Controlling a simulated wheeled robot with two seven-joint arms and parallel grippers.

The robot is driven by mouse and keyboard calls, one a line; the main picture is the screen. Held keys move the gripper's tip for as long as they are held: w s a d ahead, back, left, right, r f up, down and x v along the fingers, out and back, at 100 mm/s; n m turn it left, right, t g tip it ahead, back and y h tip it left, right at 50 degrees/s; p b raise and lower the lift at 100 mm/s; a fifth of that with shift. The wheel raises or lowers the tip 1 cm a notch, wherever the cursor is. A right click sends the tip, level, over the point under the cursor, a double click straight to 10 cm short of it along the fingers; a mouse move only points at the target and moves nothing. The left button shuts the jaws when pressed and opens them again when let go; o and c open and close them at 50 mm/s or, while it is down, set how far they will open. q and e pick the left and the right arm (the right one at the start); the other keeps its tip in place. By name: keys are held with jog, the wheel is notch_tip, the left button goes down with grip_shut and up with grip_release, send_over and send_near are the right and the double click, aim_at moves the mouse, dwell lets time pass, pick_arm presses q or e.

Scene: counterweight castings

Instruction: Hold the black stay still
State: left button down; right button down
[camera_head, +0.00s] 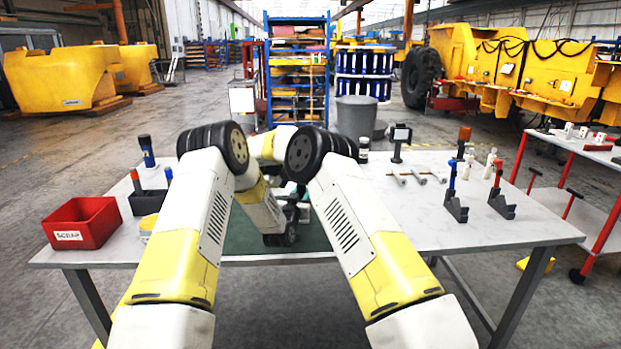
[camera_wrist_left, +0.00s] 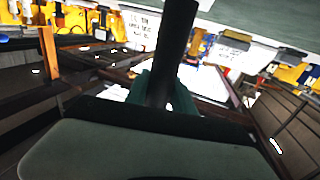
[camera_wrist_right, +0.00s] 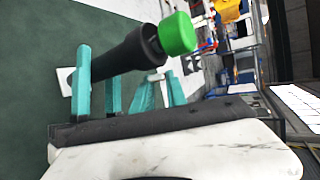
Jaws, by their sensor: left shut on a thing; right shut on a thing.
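In the left wrist view, a black bar, seemingly the black stay (camera_wrist_left: 176,35), runs down between the teal fingers of my left gripper (camera_wrist_left: 162,92), which is shut on it. In the head view, my left gripper (camera_head: 290,190) is mostly covered by my arms, above the green mat (camera_head: 240,238). In the right wrist view, my right gripper (camera_wrist_right: 112,88) has teal fingers around a dark handle (camera_wrist_right: 125,55) with a bright green end (camera_wrist_right: 177,34). My right gripper is hidden in the head view.
On the grey table (camera_head: 420,225), a red bin (camera_head: 82,222) and a dark bin (camera_head: 148,202) stand at left. Two black brackets (camera_head: 455,207) with coloured handles stand at right. Several metal rods (camera_head: 418,176) lie behind them. The table's right front is clear.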

jog(key=c, duration=1.3)
grip_release()
pick_arm(q)
jog(key=shift+f, duration=0.1)
pick_arm(e)
notch_tip(320, 180, up, 10)
pick_arm(q)
jog(key=c, duration=1)
grip_release()
jog(key=shift+s, duration=0.15)
